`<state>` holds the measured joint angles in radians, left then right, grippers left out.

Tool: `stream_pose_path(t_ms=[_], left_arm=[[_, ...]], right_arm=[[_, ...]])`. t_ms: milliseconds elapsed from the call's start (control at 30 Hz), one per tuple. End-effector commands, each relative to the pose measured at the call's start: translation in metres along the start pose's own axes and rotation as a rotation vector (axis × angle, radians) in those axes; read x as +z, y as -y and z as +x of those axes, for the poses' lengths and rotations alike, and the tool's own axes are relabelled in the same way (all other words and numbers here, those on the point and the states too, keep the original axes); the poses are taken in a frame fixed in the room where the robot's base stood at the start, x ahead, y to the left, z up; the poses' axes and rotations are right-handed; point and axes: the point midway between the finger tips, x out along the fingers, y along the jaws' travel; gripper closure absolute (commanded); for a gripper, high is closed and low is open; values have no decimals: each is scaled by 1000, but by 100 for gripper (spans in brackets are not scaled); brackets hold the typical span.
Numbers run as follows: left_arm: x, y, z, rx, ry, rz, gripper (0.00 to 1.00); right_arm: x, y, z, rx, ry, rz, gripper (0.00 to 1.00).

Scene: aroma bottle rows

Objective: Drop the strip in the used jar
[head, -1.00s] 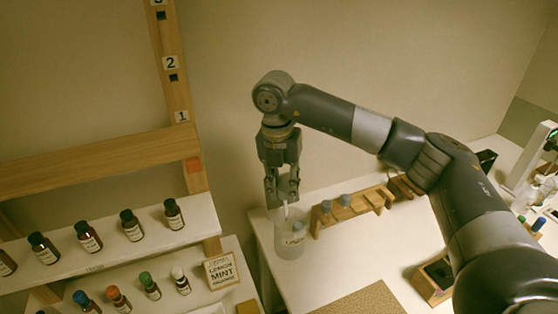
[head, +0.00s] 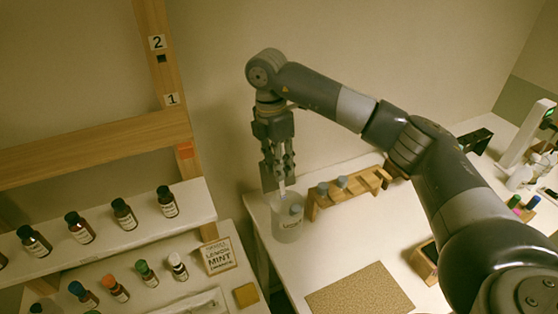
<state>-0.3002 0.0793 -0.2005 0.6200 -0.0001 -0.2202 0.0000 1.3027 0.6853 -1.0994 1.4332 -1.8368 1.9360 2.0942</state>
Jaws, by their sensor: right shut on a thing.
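My right gripper (head: 278,182) points down just above the used jar (head: 288,226). It is shut on a thin white strip (head: 282,188), of which only a short piece shows below the fingers. The strip's lower end is at the jar's mouth; I cannot tell whether it is inside the rim. The jar is a clear, whitish container with a label too small to read, upright on the white counter near its left end. A grey-capped thing shows at the jar; I cannot tell whether it is inside or behind. My left gripper is not in view.
A wooden rack (head: 345,190) with grey-capped bottles stands right of the jar. A tan mat (head: 360,291) lies bare in front.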

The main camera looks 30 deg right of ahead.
Motion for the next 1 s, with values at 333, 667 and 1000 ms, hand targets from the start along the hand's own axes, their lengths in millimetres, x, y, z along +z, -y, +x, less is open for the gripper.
stream_pose_path(t_ms=[333,667,1000], left_arm=[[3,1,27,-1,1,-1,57],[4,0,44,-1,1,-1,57],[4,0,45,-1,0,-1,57]], right_arm=[[-2,-4,39,0,1,0,91],[-4,-6,66,0,1,0,91],[-4,-6,69,1,1,0,91]])
